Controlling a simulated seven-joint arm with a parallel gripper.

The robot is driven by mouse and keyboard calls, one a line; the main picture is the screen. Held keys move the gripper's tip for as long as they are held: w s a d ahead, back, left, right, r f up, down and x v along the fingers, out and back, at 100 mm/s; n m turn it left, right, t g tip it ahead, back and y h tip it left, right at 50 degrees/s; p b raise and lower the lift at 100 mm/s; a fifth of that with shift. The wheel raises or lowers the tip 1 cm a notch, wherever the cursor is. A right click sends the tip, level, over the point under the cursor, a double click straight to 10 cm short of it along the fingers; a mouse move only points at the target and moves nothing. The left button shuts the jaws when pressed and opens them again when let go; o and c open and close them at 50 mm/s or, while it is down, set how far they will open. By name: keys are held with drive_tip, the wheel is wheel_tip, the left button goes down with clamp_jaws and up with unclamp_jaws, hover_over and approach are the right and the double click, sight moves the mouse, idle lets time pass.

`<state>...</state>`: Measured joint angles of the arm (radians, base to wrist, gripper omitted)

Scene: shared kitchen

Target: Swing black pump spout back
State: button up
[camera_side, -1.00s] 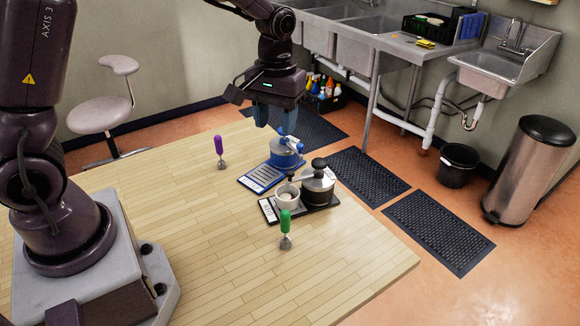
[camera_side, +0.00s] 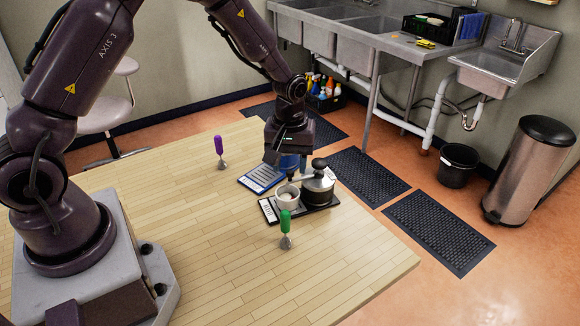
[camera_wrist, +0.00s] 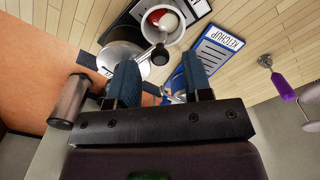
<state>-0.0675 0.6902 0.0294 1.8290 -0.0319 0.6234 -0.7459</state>
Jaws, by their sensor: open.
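The black-topped pump (camera_side: 318,188) is a steel pot on a black card with white print. Its black spout (camera_side: 292,174) points left over a white cup (camera_side: 287,200). In the wrist view the spout's round black end (camera_wrist: 160,54) shows beyond and between my fingertips, at the rim of the cup (camera_wrist: 176,36), which holds something red and white. The steel pot (camera_wrist: 122,58) is partly behind my left finger. My gripper (camera_wrist: 160,62) is open and empty; in the side view it is low behind the cup, left of the pump. Contact with the spout cannot be told.
A blue card (camera_side: 258,181) reading KETCHUP lies behind the cup; its blue pump is mostly hidden by my gripper. A purple-handled tool (camera_side: 219,150) stands to the left and a green-handled one (camera_side: 285,228) in front. The table's front (camera_side: 220,275) is clear.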

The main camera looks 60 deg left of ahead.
drive_tip(key=shift+f, duration=0.75)
clamp_jaws()
drive_tip(key=shift+d, duration=0.1)
drive_tip(key=w+d+n, duration=0.4)
drive_tip(key=d+n, duration=0.3)
drive_tip(key=n, duration=0.8)
drive_tip(key=shift+d, duration=0.25)
